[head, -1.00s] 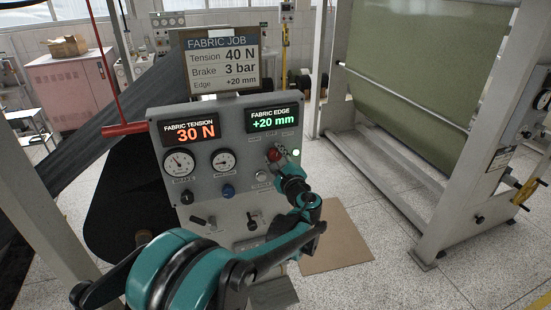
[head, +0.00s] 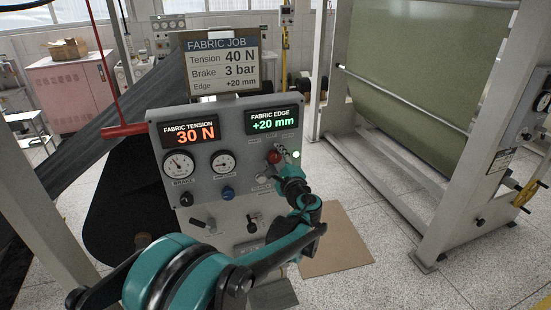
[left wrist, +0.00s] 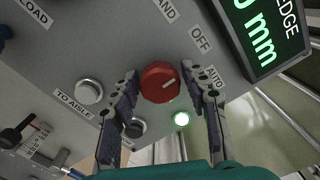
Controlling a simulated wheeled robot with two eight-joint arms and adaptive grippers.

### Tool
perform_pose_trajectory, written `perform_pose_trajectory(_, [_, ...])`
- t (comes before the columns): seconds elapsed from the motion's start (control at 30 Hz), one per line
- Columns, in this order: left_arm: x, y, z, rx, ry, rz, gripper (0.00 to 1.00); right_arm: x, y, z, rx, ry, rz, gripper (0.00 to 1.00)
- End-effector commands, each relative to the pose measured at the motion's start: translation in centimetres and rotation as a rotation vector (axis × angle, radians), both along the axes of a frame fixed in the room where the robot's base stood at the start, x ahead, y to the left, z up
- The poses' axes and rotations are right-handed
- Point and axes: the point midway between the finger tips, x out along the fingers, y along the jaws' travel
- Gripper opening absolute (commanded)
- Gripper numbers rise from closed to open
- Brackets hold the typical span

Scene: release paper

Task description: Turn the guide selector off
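The guide selector is a round red knob (left wrist: 160,82) with a white mark, on a grey panel (head: 234,181). In the left wrist view, labels reading "AND", OFF (left wrist: 200,39) and AUTO (left wrist: 213,78) arc around it, and the mark points toward AUTO. The knob also shows in the head view (head: 274,156). A green lamp (left wrist: 181,119) beside it is lit. My left gripper (left wrist: 162,77) is open, with one finger on each side of the knob and gaps visible. Whether the fingertips reach the panel face is unclear. My right gripper is out of view.
The fabric edge display (head: 271,120) reads +20 mm and the tension display (head: 190,134) reads 30 N. A white button (left wrist: 88,91) and a black knob (left wrist: 134,128) sit near the fingers. A green fabric roll frame (head: 440,200) stands right.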

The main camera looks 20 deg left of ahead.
Motion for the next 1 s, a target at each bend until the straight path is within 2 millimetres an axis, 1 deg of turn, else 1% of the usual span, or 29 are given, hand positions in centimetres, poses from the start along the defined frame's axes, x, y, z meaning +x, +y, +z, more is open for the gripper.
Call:
perform_pose_trajectory(0.3, [-0.1,-0.1,0.0,0.000,0.000,0.000,0.56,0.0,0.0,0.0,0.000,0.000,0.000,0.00])
perform_pose_trajectory(0.43, [-0.9,-0.7,0.0,0.001,0.001,-0.002,0.56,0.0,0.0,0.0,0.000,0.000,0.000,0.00])
perform_pose_trajectory(0.57, [-2.9,-2.1,0.0,0.001,0.000,-0.004,0.56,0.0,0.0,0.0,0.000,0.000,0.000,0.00])
perform_pose_trajectory(0.8, [-7.3,-5.1,0.0,0.000,0.000,-0.004,0.56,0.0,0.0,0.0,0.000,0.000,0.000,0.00])
perform_pose_trajectory(0.9, [-8.6,-5.9,0.0,0.000,0.000,-0.003,0.56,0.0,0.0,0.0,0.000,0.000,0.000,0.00])
perform_pose_trajectory(1.0, [-9.4,-6.5,0.0,0.000,0.000,-0.002,0.56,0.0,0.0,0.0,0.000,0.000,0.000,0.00])
